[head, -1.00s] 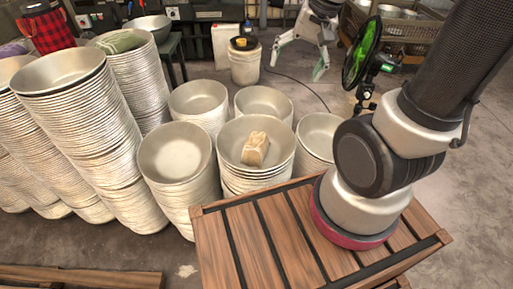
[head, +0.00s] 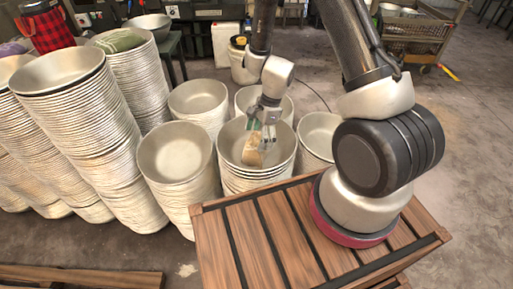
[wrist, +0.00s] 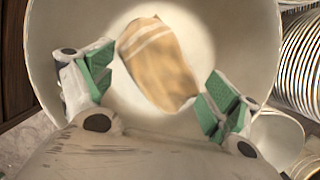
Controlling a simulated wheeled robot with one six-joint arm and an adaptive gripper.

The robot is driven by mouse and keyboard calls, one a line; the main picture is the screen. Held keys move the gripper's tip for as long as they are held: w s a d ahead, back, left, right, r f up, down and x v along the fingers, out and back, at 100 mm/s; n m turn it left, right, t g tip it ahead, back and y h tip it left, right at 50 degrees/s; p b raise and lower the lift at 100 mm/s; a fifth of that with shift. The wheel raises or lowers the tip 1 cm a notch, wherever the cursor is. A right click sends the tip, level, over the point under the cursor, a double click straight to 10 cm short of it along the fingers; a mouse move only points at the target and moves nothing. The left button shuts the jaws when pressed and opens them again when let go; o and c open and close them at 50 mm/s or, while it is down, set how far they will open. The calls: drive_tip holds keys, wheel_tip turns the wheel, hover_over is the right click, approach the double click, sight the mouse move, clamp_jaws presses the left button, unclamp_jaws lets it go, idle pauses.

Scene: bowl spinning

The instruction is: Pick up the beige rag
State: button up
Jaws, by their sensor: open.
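The beige rag (head: 251,156) lies in the top bowl (head: 231,147) of a bowl stack just behind the wooden platform. In the wrist view the rag (wrist: 158,65) is tan with pale stripes and lies in the round bowl (wrist: 240,30). My gripper (head: 257,140) reaches down over this bowl and partly hides the rag in the head view. In the wrist view my gripper (wrist: 153,95) is open, with green-padded fingers apart on the left and right, the rag between and beyond them. I cannot tell whether a finger touches it.
Several bowl stacks surround this one, including a near-left stack (head: 174,152) and a right stack (head: 318,132). Tall stacks (head: 62,72) stand at the left. The slatted wooden platform (head: 240,225) is in front. A white bucket (head: 240,68) stands behind.

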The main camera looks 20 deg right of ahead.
sight(258, 139)
drive_tip(key=x, duration=0.3)
drive_tip(key=shift+w+f, duration=0.1)
drive_tip(key=shift+f, duration=0.15)
drive_tip(key=shift+d, duration=0.1)
drive_tip(key=shift+c, duration=0.4)
drive_tip(key=c, duration=1.1)
